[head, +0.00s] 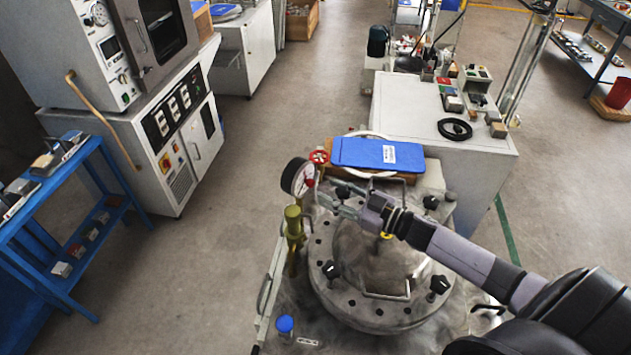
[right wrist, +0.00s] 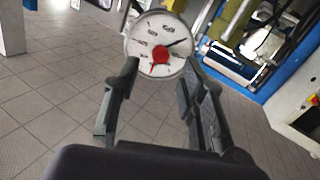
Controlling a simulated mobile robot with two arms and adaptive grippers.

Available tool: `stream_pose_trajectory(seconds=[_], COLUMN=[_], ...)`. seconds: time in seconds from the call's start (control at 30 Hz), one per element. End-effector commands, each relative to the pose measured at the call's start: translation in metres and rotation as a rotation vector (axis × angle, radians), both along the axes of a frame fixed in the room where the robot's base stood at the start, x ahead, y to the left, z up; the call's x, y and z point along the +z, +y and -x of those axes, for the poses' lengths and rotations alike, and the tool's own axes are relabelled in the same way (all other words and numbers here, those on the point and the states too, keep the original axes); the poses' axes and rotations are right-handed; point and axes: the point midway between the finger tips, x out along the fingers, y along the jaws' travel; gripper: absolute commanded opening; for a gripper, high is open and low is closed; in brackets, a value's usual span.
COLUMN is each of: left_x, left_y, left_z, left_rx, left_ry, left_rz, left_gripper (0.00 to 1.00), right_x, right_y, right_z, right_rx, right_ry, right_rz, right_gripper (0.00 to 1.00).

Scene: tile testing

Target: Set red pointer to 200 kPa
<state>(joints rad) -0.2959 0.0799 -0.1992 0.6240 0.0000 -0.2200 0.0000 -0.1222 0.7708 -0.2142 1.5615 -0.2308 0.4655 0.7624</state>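The round white-faced pressure gauge (head: 298,177) stands on the left side of the round bolted vessel in the head view. The right wrist view shows its dial (right wrist: 146,30) face-on, with a red centre knob (right wrist: 160,55), a short red pointer (right wrist: 153,69) aimed downward and a dark needle (right wrist: 178,43) aimed to the upper right. The scale figures are too small to read surely. My right gripper (head: 328,190) is in front of the dial. In the right wrist view its fingers (right wrist: 161,66) are spread apart, with the lower dial between their tips and nothing gripped. My left gripper is not in view.
The bolted vessel lid (head: 345,312) with black knobs lies below my right arm. A red valve wheel (head: 319,156) and a blue clipboard (head: 378,154) are close behind the gauge. A brass valve (head: 293,222) stands below it. A blue-capped container (head: 285,325) is at the front.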

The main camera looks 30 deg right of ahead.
Motion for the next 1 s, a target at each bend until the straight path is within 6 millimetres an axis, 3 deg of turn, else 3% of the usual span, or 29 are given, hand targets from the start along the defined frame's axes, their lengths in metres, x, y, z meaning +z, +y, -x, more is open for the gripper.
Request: stream_pose_trajectory(seconds=[0.1, 0.3, 0.7, 1.0], left_x=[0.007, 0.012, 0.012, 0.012], left_y=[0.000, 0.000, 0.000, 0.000], left_z=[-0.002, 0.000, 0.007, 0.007], left_rx=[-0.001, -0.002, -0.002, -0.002], left_ry=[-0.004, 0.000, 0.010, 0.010], left_rz=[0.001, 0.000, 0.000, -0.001], left_gripper=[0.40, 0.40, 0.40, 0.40], right_x=[0.004, 0.001, 0.000, 0.000], right_y=[0.011, 0.023, 0.028, 0.027], right_z=[-0.020, -0.040, -0.047, -0.047], right_rx=[-0.001, -0.001, 0.000, 0.000], right_ry=[-0.004, -0.001, 0.000, 0.000], right_rz=[-0.002, -0.002, 0.000, 0.000], right_gripper=[0.38, 0.38, 0.38, 0.19])
